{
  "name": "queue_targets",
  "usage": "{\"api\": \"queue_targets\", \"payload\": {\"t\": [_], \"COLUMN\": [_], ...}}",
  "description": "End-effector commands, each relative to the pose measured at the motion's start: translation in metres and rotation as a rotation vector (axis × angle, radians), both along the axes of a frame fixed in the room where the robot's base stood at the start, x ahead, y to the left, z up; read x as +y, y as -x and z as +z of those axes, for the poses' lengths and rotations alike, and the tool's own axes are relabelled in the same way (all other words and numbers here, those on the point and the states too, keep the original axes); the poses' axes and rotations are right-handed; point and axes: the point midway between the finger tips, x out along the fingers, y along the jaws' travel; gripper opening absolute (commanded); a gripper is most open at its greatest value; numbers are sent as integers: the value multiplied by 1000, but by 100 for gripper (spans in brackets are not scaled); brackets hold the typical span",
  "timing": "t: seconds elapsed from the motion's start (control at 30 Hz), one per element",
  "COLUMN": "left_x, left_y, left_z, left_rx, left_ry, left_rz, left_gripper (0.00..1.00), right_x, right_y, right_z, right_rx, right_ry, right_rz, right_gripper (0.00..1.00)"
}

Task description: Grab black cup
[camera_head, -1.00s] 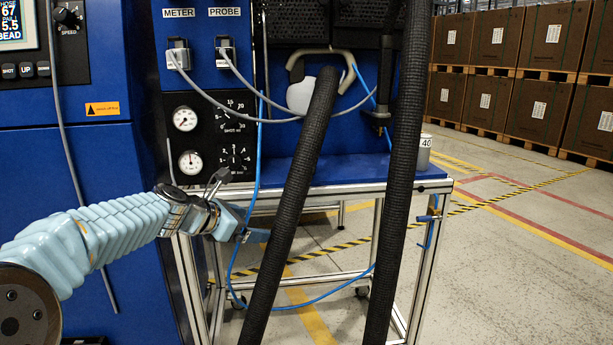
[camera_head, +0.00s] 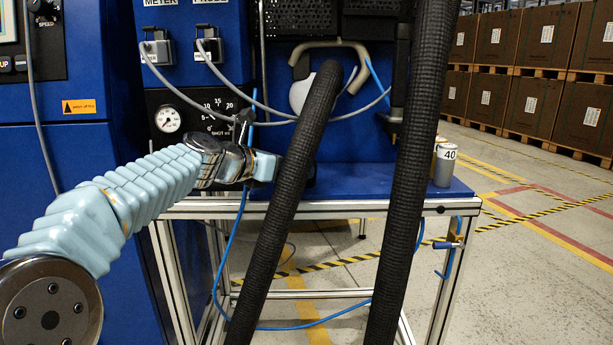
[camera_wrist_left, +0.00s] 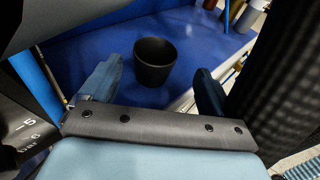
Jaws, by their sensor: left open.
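The black cup (camera_wrist_left: 154,62) stands upright on the blue tabletop in the left wrist view, its open mouth showing. In the head view the thick black hose hides most or all of it. My left gripper (camera_head: 266,167) is over the left part of the blue bench, beside the hose. In the left wrist view its two fingers (camera_wrist_left: 155,82) are spread wide and empty. The cup shows in the gap between them, ahead of the fingertips and apart from them. My right gripper is in neither view.
Two thick black hoses (camera_head: 290,190) (camera_head: 408,180) hang in front of the blue bench (camera_head: 355,181). A grey can marked 40 (camera_head: 444,166) stands at its right end. Thin cables and a blue line (camera_head: 228,262) hang near my left arm. Floor to the right is clear.

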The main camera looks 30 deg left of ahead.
Motion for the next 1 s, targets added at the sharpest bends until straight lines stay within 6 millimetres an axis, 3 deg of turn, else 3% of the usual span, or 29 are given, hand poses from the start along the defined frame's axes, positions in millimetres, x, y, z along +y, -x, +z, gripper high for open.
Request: {"api": "queue_targets", "payload": {"t": [0.5,0.77,1.0], "left_x": [-7,-7,-7], "left_y": [-58,-61,-61], "left_z": [-22,-24,-24], "left_rx": [-1,-1,-1], "left_ry": [0,-1,-1], "left_rz": [-2,0,0], "left_gripper": [90,90,55], "right_x": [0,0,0], "right_y": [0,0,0], "right_z": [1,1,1], "right_rx": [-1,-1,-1], "right_ry": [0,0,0], "right_rz": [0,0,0], "right_gripper": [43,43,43]}}
